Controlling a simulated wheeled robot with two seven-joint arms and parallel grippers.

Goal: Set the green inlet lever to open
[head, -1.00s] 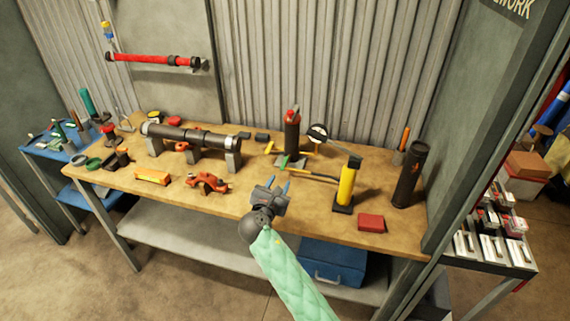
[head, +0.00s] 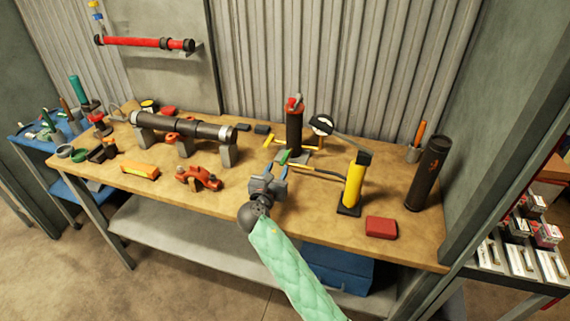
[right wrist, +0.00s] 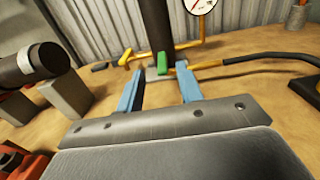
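The green inlet lever (head: 284,157) stands at the base of a dark upright cylinder (head: 294,130) at the back middle of the bench. It also shows in the right wrist view (right wrist: 162,63), just beyond and between the fingertips. My right gripper (head: 275,172) is open, with two blue fingers spread apart, just in front of the lever. In the right wrist view, nothing shows between the fingers (right wrist: 160,82), and the lever appears apart from them. My left gripper is not in view.
A yellow pump cylinder (head: 354,184) stands right of my right gripper, with a black-and-yellow hose running toward the lever. A round gauge (head: 321,125) is behind. A dark pipe (head: 185,126) on grey supports and an orange-red clamp (head: 198,178) lie left. A red block (head: 381,228) is at the front right.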

